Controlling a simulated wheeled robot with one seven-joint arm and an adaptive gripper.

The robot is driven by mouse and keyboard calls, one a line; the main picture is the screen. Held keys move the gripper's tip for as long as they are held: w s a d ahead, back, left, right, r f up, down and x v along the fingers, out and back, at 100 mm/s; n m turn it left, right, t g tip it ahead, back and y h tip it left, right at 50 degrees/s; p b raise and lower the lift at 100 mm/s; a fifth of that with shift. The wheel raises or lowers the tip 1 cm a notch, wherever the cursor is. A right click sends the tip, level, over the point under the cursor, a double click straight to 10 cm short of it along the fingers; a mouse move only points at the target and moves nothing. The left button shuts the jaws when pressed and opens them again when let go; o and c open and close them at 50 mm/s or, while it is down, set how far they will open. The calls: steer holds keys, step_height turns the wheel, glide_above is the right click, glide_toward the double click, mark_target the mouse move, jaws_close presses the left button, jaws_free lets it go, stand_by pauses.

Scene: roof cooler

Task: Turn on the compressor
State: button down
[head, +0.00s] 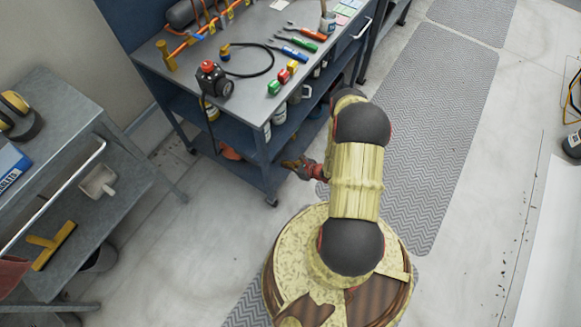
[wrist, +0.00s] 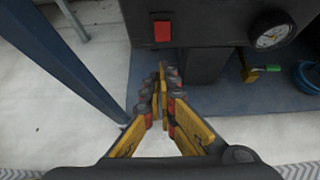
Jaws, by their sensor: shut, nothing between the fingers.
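In the wrist view a dark box-shaped unit (wrist: 205,28), seemingly the compressor, stands on a blue shelf, with its upper part cut off by the frame. A red switch (wrist: 162,32) is on its front, and a round pressure gauge (wrist: 270,30) is to the right. Whether the switch is on or off I cannot tell. My gripper (wrist: 163,75) is shut and empty, its fingertips below the switch in the picture and apart from it. In the head view my gripper (head: 291,164) is low beside the cart's front leg; the unit is hidden there.
The blue cart (head: 148,78) carries tools, a hose and a black device with a red cap (head: 212,78) on top. Its leg (wrist: 70,60) rises left of my gripper in the wrist view. A grey shelf cart (head: 75,115) stands left. Floor mats (head: 440,130) lie right.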

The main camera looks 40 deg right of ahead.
steer(key=w+a+f+b, duration=0.2)
steer(key=w, duration=0.4)
steer(key=shift+w+a+f+b, duration=0.2)
steer(key=shift+w+f+b, duration=0.05)
steer(key=shift+w+b, duration=0.15)
steer(key=shift+f, duration=0.1)
steer(key=shift+w+a+f+t+y, duration=0.15)
steer(key=shift+w+f+t+y, duration=0.25)
steer(key=shift+t, duration=0.3)
steer(key=shift+w+r, duration=0.15)
steer(key=shift+w, duration=0.1)
